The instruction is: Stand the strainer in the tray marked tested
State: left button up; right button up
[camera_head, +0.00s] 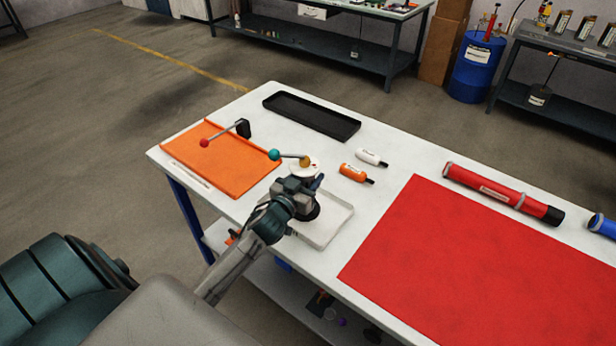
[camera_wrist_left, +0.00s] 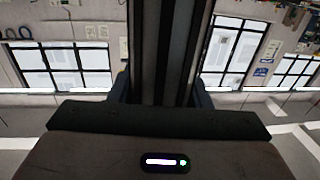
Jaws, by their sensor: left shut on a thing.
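My left gripper (camera_head: 311,183) is over the inner edge of the white tray (camera_head: 335,226) in the head view, with its tips by a white round piece (camera_head: 311,172). A gold part and a rod with a teal knob (camera_head: 274,154) show at that piece. The gripper looks shut on it, but the wrist hides the grip. I cannot tell for sure whether this is the strainer. The orange tray (camera_head: 226,182) has a pale label strip along its front edge, too small to read. The black tray (camera_head: 340,131) is empty. My right gripper is not in view.
A red-knobbed rod with a black block (camera_head: 243,128) is at the orange tray. A white bottle (camera_head: 370,157) and an orange bottle (camera_head: 354,173) lie right of my gripper. A red mat (camera_head: 480,270) and a red tube (camera_head: 500,193) take up the right side.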

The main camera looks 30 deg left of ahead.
pick_arm(q)
jog(key=o, duration=1.4)
jog(key=shift+o, duration=0.2)
jog(key=s+b, duration=0.6)
jog(key=s, duration=0.6)
jog(key=shift+d, duration=0.3)
